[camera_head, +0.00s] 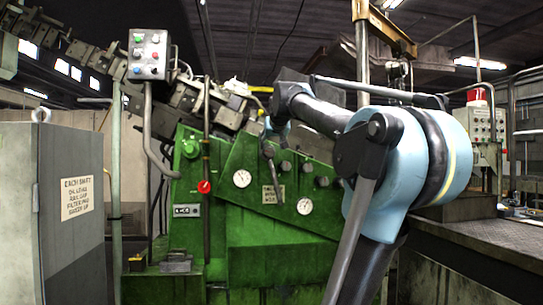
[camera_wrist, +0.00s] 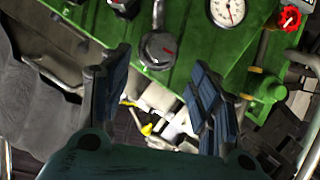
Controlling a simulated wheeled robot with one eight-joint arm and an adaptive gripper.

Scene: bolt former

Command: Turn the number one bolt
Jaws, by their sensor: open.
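A row of dark knob-like bolts, one of them (camera_head: 286,166), runs along the green machine panel (camera_head: 262,232) in the head view. I see no number on them, so I cannot tell which is number one. In the wrist view a round grey knob with a red mark (camera_wrist: 158,50) sits on the green panel, beyond and between my fingertips. My gripper (camera_wrist: 160,66) is open, with blue-padded fingers apart and nothing between them. In the head view my gripper (camera_head: 277,131) is small and partly hidden by my arm, near the upper panel edge.
Pressure gauges (camera_head: 242,178) and a red valve knob (camera_head: 204,187) are on the panel. A button box (camera_head: 148,55) stands at upper left, a grey cabinet (camera_head: 70,215) at left.

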